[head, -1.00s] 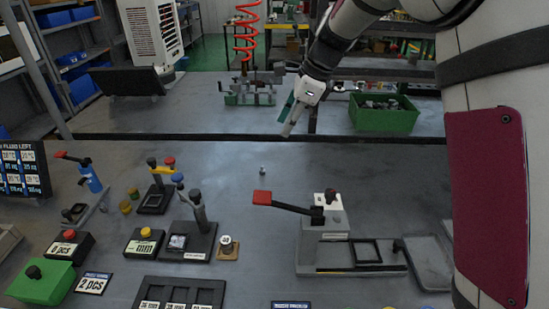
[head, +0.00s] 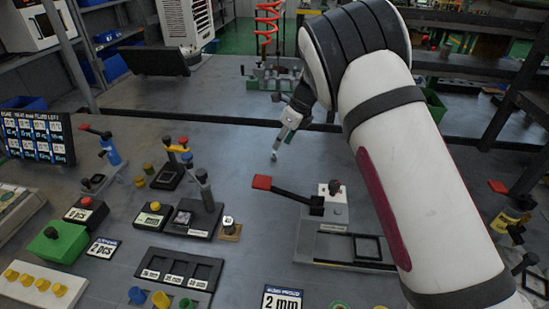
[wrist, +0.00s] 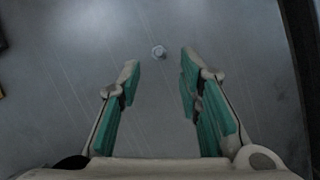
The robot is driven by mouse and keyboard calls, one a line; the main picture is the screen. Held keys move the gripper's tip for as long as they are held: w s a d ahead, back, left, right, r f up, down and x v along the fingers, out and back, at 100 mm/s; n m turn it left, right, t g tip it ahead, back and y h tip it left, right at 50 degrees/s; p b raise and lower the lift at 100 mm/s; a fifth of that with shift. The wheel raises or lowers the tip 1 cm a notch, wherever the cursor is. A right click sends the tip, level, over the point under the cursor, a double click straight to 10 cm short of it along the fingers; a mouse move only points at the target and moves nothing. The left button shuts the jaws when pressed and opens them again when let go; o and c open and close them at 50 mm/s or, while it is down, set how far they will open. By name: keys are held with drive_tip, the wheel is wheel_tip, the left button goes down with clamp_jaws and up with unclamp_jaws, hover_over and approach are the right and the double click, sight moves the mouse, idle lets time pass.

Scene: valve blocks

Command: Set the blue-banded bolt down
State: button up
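In the head view my gripper (head: 284,141) points down over the table behind the red-handled lever; there the bolt cannot be clearly told apart from the fingertips.
A red-handled lever clamp (head: 318,203) stands in front of my gripper. To the left are a block with upright handles (head: 195,217), a puck on a wooden base (head: 229,229), a green button box (head: 58,243) and a slotted tray (head: 180,262). The table around the bolt is clear.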

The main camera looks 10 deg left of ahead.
sight(276, 157)
drive_tip(key=shift+x, duration=3)
drive_tip(key=shift+a, duration=0.1)
clamp_jaws()
